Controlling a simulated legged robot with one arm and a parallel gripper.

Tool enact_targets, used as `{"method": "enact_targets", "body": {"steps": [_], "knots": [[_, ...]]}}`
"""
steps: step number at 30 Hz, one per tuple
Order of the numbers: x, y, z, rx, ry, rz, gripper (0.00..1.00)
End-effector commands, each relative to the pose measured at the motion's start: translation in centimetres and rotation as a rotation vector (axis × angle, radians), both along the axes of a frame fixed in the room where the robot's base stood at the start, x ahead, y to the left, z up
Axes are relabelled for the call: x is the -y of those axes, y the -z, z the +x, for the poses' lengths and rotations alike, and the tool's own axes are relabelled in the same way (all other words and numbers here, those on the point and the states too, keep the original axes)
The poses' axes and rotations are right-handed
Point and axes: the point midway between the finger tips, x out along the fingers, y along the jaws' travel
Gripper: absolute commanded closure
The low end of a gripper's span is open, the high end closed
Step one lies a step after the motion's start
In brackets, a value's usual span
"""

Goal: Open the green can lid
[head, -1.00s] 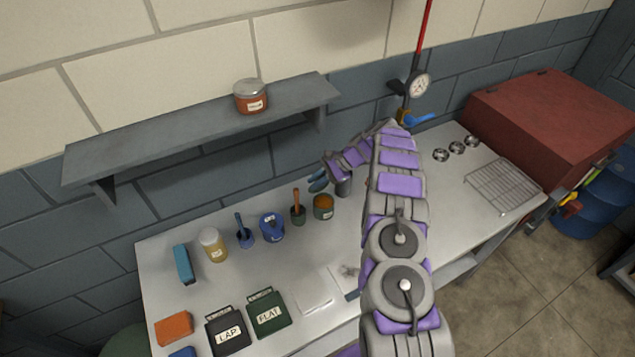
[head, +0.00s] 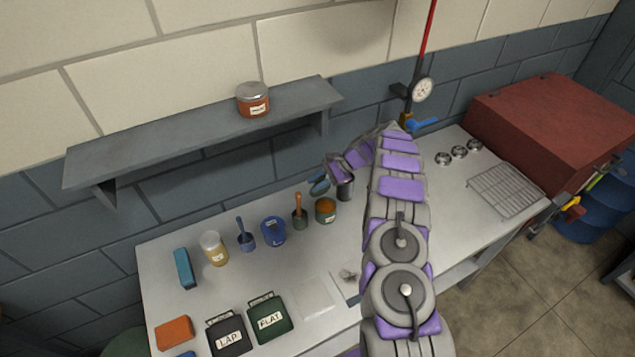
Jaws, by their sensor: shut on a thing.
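My gripper (head: 336,176) is at the back of the bench, beside and partly over a dark grey cylinder (head: 345,188). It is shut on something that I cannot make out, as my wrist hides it. I cannot tell whether that top is a lid or the can's contents. A blue-grey piece (head: 318,187) shows left of the gripper, partly hidden.
A blue can (head: 272,231), a blue pot with a brush (head: 246,241) and a yellow jar (head: 214,248) stand further left. A shelf (head: 200,130) with a red jar (head: 252,99) hangs above. A valve (head: 420,124) and a red box (head: 545,125) are right.

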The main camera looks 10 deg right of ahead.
Motion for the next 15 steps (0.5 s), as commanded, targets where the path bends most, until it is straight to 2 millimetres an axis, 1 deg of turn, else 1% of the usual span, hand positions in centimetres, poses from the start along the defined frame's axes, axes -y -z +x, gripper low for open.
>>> {"method": "enact_targets", "body": {"steps": [5,8,11,15], "knots": [[0.0,0.1,-0.1,-0.001,-0.002,0.0,0.84],[0.5,-0.3,-0.1,-0.001,-0.001,0.0,0.84],[1.5,-1.3,-0.1,0.001,0.001,0.001,0.84],[3.7,-3.1,-0.1,0.001,0.003,-0.001,0.84]]}}
